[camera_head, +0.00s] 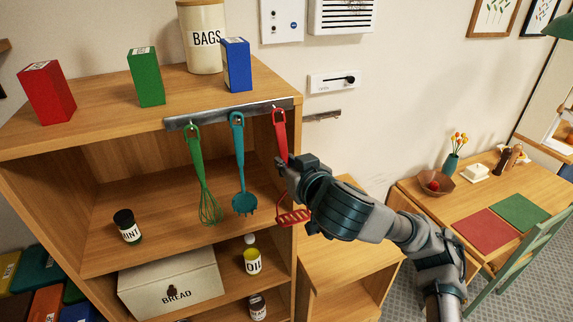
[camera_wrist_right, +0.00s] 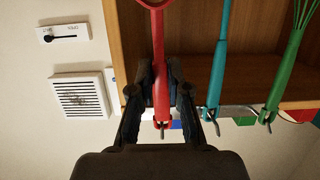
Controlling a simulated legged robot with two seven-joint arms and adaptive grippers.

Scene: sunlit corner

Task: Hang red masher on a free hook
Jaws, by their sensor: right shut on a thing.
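The red masher (camera_head: 280,132) is upright at the right end of the metal hook rail (camera_head: 232,111), its holed top at the rail and its red head (camera_head: 293,216) below. I cannot tell whether its hole is over a hook. My right gripper (camera_head: 289,164) is shut on its handle. In the right wrist view the red handle (camera_wrist_right: 160,75) lies between the fingers of the right gripper (camera_wrist_right: 160,85). A green whisk (camera_head: 203,180) and a teal spoon-like utensil (camera_head: 241,180) hang on the rail to the left. My left gripper is not in view.
The rail runs along the front of the wooden shelf top (camera_head: 100,105). A bread box (camera_head: 170,283) and an oil bottle (camera_head: 251,256) are below. A dining table (camera_head: 450,195) stands right.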

